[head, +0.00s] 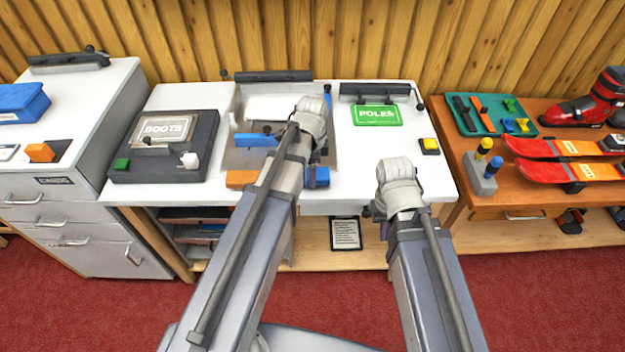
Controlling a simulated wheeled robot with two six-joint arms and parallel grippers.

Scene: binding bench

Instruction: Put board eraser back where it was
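I cannot tell for sure which thing is the board eraser. A small yellow-and-black block (429,146) lies at the right end of the white bench top, and a blue block (257,140) lies left of my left wrist. My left gripper (308,122) is over the middle of the bench; its fingers are mostly hidden by my own wrist. My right gripper (398,190) is at the bench's front edge, left of and nearer than the yellow-and-black block. Its fingers are hidden too, and I see nothing held in either.
A green POLES sign (377,115) and a dark BOOTS case (206,150) are on the bench. Left is a cabinet (100,100) with an orange block (40,152). Right, a wooden table (455,150) carries a teal tray (470,128) and red skis (530,172).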

